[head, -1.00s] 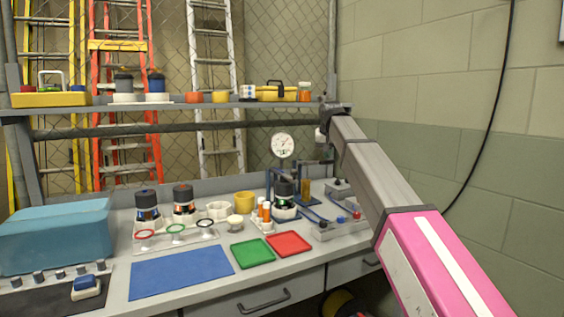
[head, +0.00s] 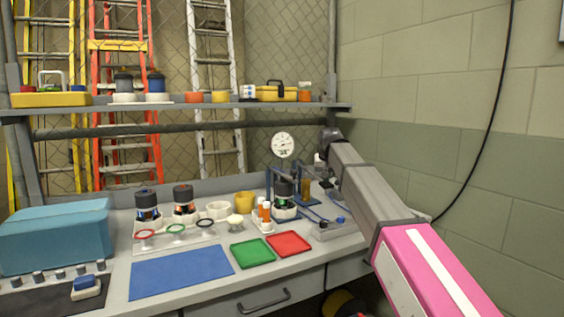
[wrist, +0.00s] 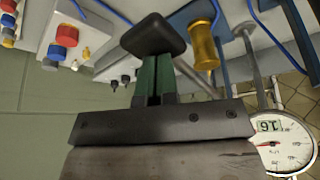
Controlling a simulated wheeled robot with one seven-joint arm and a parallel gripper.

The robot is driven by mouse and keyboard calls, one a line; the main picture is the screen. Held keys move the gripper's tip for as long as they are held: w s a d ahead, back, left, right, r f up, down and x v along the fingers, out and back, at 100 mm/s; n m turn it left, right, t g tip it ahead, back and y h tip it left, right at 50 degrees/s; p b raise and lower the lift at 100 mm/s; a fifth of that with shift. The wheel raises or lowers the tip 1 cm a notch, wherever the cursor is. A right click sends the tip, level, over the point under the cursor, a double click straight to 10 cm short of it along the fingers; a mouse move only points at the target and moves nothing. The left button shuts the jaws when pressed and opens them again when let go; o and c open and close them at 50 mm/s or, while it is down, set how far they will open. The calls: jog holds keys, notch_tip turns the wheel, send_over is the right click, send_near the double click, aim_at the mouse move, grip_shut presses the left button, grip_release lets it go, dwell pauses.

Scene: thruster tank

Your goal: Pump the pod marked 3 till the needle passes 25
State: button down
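My gripper (wrist: 154,70) shows in the wrist view with its green fingers close together. They are shut on a black rounded handle (wrist: 152,33). In the head view the gripper is low over the pump at the right of the bench, partly hidden by my arm. A dark pod (head: 284,190) stands in a white holder left of the pump; I cannot read its mark. The round white gauge (head: 283,145) stands behind it. In the wrist view the gauge (wrist: 285,155) is upside down, and its small display seems to read 16. A gold cylinder (wrist: 203,45) is beside the handle.
Two more pods, blue-banded (head: 147,207) and red-banded (head: 184,200), stand on the bench's left. Green (head: 252,253) and red (head: 290,243) trays and a blue mat (head: 180,272) lie in front. A block with a blue knob (head: 341,220) is under my arm.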

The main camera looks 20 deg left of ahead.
jog(key=shift+s+d+f, duration=0.1)
jog(key=shift+f, duration=0.5)
notch_tip(320, 180, up, 13)
dwell(0.6)
jog(key=shift+r, duration=0.1)
dwell(2.6)
dwell(0.5)
